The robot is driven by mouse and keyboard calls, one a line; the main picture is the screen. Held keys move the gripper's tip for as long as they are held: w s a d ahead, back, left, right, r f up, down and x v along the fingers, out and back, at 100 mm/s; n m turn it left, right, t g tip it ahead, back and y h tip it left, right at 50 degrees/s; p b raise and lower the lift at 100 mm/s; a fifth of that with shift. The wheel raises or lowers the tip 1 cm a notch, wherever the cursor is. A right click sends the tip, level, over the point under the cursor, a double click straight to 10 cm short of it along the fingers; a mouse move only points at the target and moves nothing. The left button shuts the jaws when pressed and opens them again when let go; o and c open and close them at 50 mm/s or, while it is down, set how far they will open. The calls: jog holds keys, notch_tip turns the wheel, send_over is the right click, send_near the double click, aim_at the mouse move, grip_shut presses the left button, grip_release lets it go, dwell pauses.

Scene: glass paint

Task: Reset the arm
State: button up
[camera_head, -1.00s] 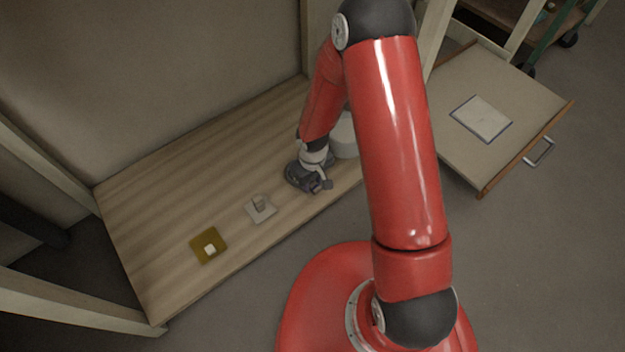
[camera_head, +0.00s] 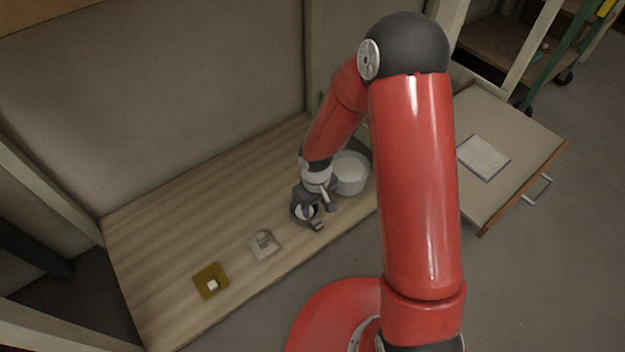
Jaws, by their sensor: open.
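My red arm reaches over the wooden table (camera_head: 190,210) from the right. My gripper (camera_head: 308,219) is open above the table's right part, pointing down. A dark round thing with a pale inside (camera_head: 303,212) shows at the fingers; whether it is part of my gripper or a cup under it, I cannot tell. A white round container (camera_head: 350,174) stands just right of my gripper. The forearm partly hides the area behind the gripper.
A small pale square piece (camera_head: 263,245) and a mustard square with a white block (camera_head: 210,281) lie left of my gripper. An open drawer (camera_head: 520,140) with a flat pale panel (camera_head: 484,157) is at the right. The table's left part is clear.

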jog(key=s+d+r+m+t+h+p, duration=0.1)
jog(key=d+r+m+p, duration=0.2)
jog(key=r, duration=0.9)
jog(key=s+d+r+t+p, duration=0.15)
jog(key=d+r, duration=0.25)
jog(key=r, duration=0.8)
jog(key=s+d+r+m+t+p, duration=0.1)
jog(key=s+d+r+m+p, duration=0.1)
jog(key=s+r, duration=0.5)
jog(key=s+d+r+m+t+y+p, duration=0.1)
jog(key=s+r+p, duration=0.3)
jog(key=r, duration=0.9)
jog(key=s+d+t, duration=0.1)
jog(key=s, duration=0.2)
jog(key=shift+s+d+m, duration=0.3)
jog(key=shift+d+m, duration=0.05)
jog(key=shift+m, duration=0.05)
jog(key=shift+r, duration=0.1)
